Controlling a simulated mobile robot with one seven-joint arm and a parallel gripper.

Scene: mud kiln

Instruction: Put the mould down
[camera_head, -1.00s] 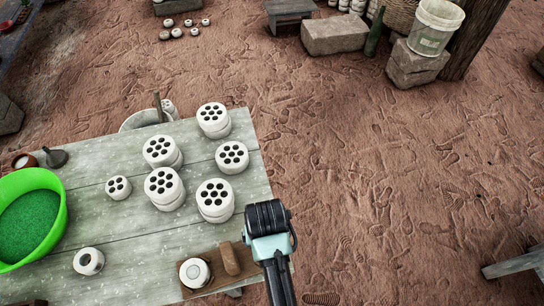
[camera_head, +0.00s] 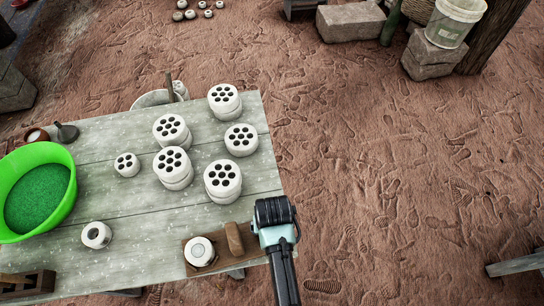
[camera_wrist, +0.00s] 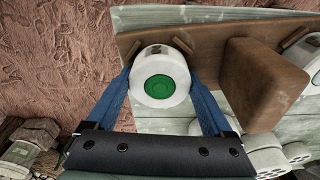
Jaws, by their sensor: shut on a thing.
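The mould (camera_wrist: 160,88) is a round white piece with a green filling in its centre. My gripper (camera_wrist: 164,82) is shut on it, a blue finger on each side. In the wrist view it overlaps one end of a brown wooden board (camera_wrist: 215,35) with a block (camera_wrist: 262,82); I cannot tell whether it touches. In the head view the dark wrist (camera_head: 275,212) of my arm hides the mould and fingers. The board (camera_head: 190,240) lies at the table's front right, bearing another white round piece (camera_head: 200,251) and the block (camera_head: 234,238).
Several white pieces with holes (camera_head: 223,180) stand on the grey plank table (camera_head: 130,215). A green basin (camera_head: 68,200) of green powder is at the left. A small white ring (camera_head: 96,235) and a wooden block (camera_head: 25,285) are near the front. Open ground lies right.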

